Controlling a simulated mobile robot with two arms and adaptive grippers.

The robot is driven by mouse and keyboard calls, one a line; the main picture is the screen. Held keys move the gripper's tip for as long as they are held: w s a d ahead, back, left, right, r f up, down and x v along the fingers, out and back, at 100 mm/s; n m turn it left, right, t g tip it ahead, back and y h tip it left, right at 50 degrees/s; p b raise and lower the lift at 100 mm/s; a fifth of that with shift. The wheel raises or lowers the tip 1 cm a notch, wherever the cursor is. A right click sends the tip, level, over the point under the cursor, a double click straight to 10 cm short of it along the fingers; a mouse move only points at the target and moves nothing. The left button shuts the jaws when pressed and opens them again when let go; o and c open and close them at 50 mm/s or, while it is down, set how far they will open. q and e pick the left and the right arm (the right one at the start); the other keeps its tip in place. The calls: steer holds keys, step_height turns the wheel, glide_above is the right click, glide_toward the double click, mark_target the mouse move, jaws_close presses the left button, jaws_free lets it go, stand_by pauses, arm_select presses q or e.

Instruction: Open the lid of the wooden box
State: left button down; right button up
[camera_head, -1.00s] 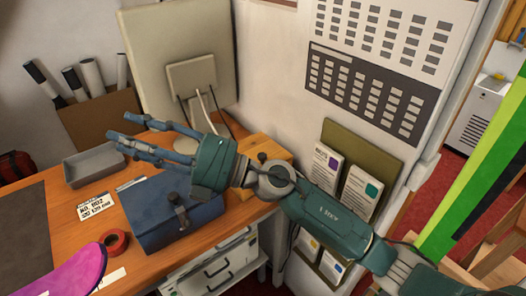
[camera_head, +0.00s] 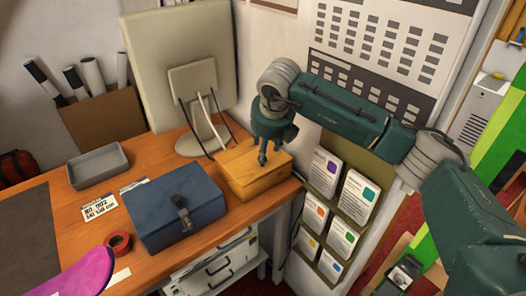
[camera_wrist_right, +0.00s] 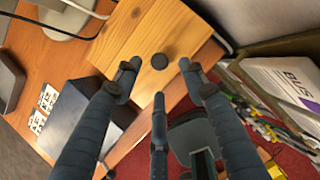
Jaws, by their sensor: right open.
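The wooden box (camera_head: 250,180) stands at the back right of the bench, beside the monitor, with its lid down. In the right wrist view its pale lid (camera_wrist_right: 135,42) carries a small dark round knob (camera_wrist_right: 159,61). My right gripper (camera_head: 263,160) points down over the front part of the box. In the right wrist view its three fingers (camera_wrist_right: 158,75) are spread around the knob's position, open and empty. I cannot tell how high the fingertips are above the lid. The gripper hides the knob in the head view. My left gripper is not in view.
A blue box (camera_head: 170,212) with a dark latch stands left of the wooden box. The monitor (camera_head: 180,70) is behind. A grey tray (camera_head: 97,165), red tape roll (camera_head: 118,243) and label card (camera_head: 99,206) lie left. A wall rack with cards (camera_head: 340,195) is close at right.

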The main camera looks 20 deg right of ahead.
steer(key=p+x, duration=0.1)
steer(key=x, duration=0.3)
steer(key=shift+p+x, duration=0.35)
steer(key=shift+x, duration=0.45)
jaws_close()
